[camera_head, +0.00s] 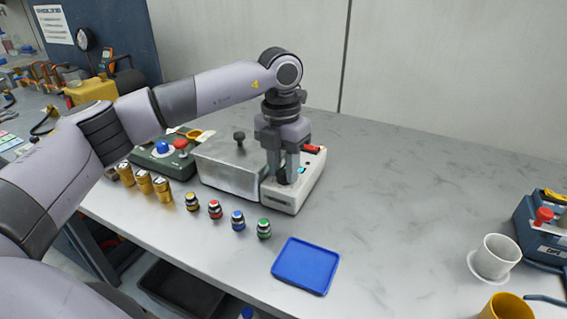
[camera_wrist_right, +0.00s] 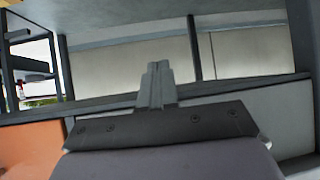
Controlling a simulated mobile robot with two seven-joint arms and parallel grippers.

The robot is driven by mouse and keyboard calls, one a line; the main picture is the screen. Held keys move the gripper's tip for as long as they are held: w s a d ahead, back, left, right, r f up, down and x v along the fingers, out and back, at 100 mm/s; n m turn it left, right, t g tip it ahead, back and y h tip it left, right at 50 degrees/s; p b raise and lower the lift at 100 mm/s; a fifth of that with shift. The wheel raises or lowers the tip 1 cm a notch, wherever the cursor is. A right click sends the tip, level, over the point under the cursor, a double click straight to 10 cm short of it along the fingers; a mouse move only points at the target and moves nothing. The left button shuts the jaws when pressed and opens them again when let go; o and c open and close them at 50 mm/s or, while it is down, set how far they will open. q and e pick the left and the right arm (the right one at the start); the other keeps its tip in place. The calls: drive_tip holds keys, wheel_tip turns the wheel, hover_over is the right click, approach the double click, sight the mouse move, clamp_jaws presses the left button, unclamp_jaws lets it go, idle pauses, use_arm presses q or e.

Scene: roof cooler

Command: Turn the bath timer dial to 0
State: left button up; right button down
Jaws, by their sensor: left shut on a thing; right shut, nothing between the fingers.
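The bath unit is a steel box with a black-knobbed lid (camera_head: 232,168) joined to a pale control panel (camera_head: 284,198) on its right. My left gripper (camera_head: 284,178) points straight down over this panel and is shut on the dark timer dial (camera_head: 283,180). The fingers hide most of the dial, so its setting cannot be read. A small cyan display (camera_head: 301,171) and a red switch (camera_head: 312,149) show on the panel. My right gripper (camera_wrist_right: 156,85) is shut and empty in the right wrist view, away from the bath.
Several small jars with coloured bands (camera_head: 238,221) stand before the bath, with brass-coloured pieces (camera_head: 144,182) to their left. A green box with knobs (camera_head: 165,155) is at the left. A blue tray (camera_head: 306,266) lies in front. A white cup (camera_head: 497,256) stands right. The counter's right middle is clear.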

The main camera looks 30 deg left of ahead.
sight(284, 173)
use_arm(q)
drive_tip(key=n, duration=0.4)
drive_tip(key=shift+n, duration=0.4)
drive_tip(key=n+p, duration=0.1)
drive_tip(key=n, duration=0.3)
drive_tip(key=shift+d, duration=0.1)
drive_tip(key=n, duration=0.5)
drive_tip(key=shift+t, duration=0.3)
drive_tip(key=shift+n+p, duration=0.45)
drive_tip(key=shift+n, duration=1.25)
drive_tip(key=o, duration=1.1)
drive_tip(key=shift+c, duration=0.2)
drive_tip(key=shift+s+r, duration=0.15)
drive_tip(key=shift+r, duration=3.45)
